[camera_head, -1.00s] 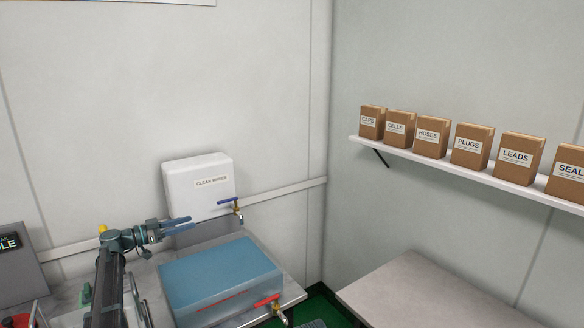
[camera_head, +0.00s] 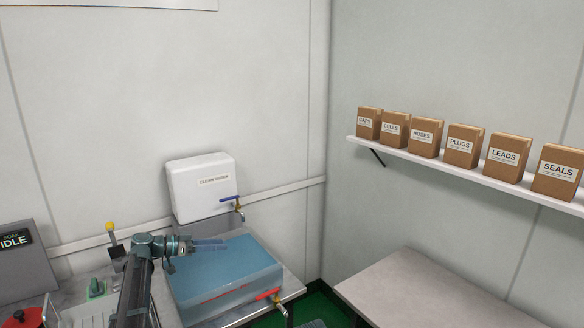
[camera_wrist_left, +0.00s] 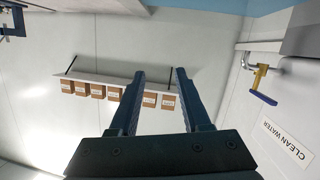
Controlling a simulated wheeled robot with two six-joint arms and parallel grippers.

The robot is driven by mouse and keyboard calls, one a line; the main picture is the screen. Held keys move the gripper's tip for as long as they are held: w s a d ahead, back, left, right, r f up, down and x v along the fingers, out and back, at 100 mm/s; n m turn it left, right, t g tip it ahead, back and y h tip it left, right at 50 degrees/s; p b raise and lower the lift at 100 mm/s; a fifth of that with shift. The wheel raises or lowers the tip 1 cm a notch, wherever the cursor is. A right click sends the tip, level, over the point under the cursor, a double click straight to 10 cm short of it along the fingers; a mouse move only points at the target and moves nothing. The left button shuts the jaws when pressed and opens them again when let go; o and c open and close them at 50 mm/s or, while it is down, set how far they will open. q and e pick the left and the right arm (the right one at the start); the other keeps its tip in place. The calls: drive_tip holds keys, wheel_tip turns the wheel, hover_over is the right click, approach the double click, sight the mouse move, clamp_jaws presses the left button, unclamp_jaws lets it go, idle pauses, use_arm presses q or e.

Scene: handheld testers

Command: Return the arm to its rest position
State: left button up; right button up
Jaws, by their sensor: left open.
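My left gripper (camera_head: 212,245) is in the head view, above the left part of the blue-topped basin (camera_head: 235,285). Its fingers point right and hold nothing. In the left wrist view the two fingers of my left gripper (camera_wrist_left: 160,85) stand apart with empty space between them. My left arm comes up from the bottom edge of the head view. My right gripper is in neither view.
A red-handled tap (camera_head: 267,294) is at the basin's front. A grey device reading IDLE (camera_head: 20,260) stands left. A shelf (camera_head: 440,168) of labelled boxes and a bare table (camera_head: 440,290) are at right.

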use_arm(q)
drive_tip(key=s+d+f+n+g+y+p, duration=0.1)
drive_tip(key=s+d+f+g+y+p, duration=0.2)
drive_tip(key=s+d, duration=0.6)
drive_tip(key=s+d+f+n+g+y+p, duration=0.1)
drive_tip(key=s+d+f+g+y, duration=0.2)
drive_tip(key=s+d, duration=0.6)
drive_tip(key=s+f+n+y+p, duration=0.1)
drive_tip(key=s+y, duration=0.3)
drive_tip(key=s, duration=0.6)
drive_tip(key=s+f+n+y+p, duration=0.2)
drive_tip(key=s+y, duration=0.3)
drive_tip(key=s, duration=0.5)
drive_tip(key=shift+s+d+n+g, duration=0.15)
drive_tip(key=shift+s+n+g, duration=0.25)
drive_tip(key=shift+n, duration=0.5)
